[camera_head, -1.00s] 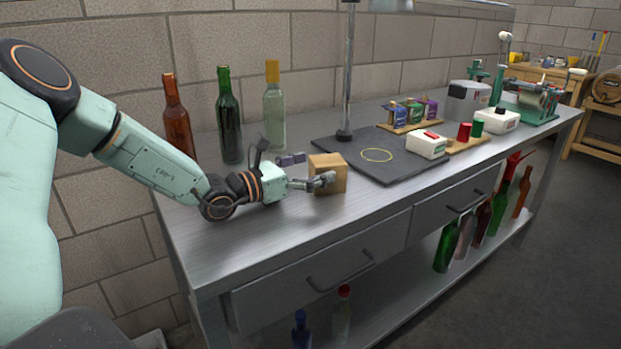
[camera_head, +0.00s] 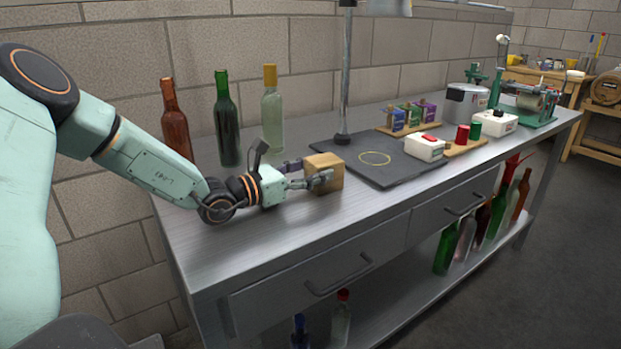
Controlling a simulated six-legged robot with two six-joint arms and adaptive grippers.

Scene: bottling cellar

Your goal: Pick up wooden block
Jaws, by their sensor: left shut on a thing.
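The wooden block (camera_head: 328,172) is a light tan cube near the front middle of the metal bench, left of the dark mat. My left gripper (camera_head: 308,175) reaches in from the left, low over the bench top, and is shut on the block. One finger lies across the block's near left side; the other finger is partly hidden behind it. I cannot tell whether the block is clear of the bench. My right gripper is not in view.
Brown, green and clear bottles (camera_head: 226,118) stand behind my left arm. A dark mat (camera_head: 378,170) with a yellow ring lies to the right, with a lamp pole (camera_head: 345,75) at its back edge. A white box (camera_head: 425,148) stands at the mat's right. The bench front is clear.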

